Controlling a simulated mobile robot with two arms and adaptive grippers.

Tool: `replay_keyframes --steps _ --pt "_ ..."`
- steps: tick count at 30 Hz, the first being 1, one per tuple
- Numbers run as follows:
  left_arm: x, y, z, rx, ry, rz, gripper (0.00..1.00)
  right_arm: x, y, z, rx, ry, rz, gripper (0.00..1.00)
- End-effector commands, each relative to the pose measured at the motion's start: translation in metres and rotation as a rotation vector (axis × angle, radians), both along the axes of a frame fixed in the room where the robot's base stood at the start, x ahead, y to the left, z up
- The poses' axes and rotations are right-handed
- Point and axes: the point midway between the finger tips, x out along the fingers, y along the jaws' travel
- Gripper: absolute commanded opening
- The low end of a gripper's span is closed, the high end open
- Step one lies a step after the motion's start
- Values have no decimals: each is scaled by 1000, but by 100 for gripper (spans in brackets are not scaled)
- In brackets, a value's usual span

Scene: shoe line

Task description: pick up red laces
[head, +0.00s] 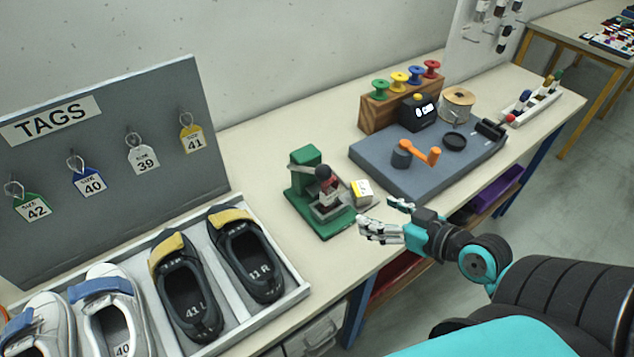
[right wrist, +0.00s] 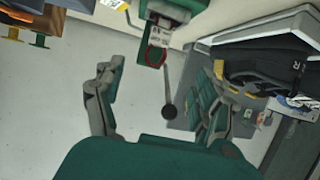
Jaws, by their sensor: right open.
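My right gripper (head: 380,217) is open and empty near the table's front edge, to the right of a green hand press (head: 312,197) and well short of the spools. In the right wrist view the open fingers (right wrist: 157,82) are on either side of the press's black knob. My left gripper is not in view.
A grey mat (head: 385,173) with an orange crank lies below the rack (head: 376,112). A small white and yellow box (head: 362,191) stands by the press. A shoe tray (head: 290,312) and a tag board (head: 105,220) are at left. A white tray (head: 522,108) stands far right.

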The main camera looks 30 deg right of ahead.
Motion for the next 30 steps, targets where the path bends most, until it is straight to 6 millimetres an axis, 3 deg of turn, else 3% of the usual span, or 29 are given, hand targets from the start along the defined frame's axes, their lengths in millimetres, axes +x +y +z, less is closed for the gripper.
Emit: replay_keyframes --steps 5,11,18,24,30 --pt "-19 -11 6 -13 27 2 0 18 4 -1 3 -9 4 72" --pt "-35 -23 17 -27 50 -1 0 55 11 -15 5 -9 2 72" --pt "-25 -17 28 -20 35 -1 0 97 19 -35 4 -6 3 72" --pt "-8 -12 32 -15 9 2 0 111 21 -43 1 -5 4 72" --pt "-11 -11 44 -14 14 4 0 133 23 -48 4 -5 2 72"
